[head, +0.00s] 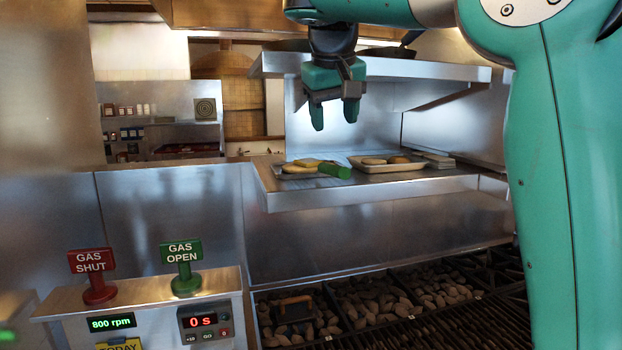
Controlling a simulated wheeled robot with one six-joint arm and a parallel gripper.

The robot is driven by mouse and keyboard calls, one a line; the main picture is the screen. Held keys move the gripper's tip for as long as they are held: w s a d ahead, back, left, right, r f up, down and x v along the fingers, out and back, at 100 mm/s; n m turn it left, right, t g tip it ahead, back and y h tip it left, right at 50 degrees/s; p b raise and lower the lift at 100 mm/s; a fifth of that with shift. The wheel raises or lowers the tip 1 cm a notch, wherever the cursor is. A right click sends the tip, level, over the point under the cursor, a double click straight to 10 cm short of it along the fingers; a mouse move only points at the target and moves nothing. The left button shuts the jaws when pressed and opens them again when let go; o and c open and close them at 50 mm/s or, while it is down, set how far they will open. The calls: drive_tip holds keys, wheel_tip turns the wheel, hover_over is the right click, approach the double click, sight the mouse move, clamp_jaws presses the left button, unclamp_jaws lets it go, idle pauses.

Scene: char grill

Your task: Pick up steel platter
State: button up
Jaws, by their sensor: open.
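A flat metallic platter (288,176), which looks like the steel platter, lies on the steel shelf at the left of the ledge. Pale flat food pieces (300,167) lie on it. A green cylinder (335,170) lies at its right end; I cannot tell whether it is part of the platter. My gripper (334,114) points down, open and empty, above the shelf, with clear space between its fingertips and the platter.
A cream tray (412,166) with round patties stands right of the platter. An upper steel shelf (430,70) is behind my gripper. Below are the grill bars (440,322) and coals (373,303). A control box with gas signs (183,252) stands front left.

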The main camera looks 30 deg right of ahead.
sight(334, 166)
drive_tip(key=b+x, duration=0.3)
drive_tip(key=x, duration=0.4)
drive_tip(key=b+x, duration=0.1)
drive_tip(key=x, duration=0.4)
drive_tip(key=shift+w+d+f+b, duration=0.1)
drive_tip(key=shift+w+d+b, duration=0.1)
drive_tip(key=shift+b, duration=0.15)
clamp_jaws()
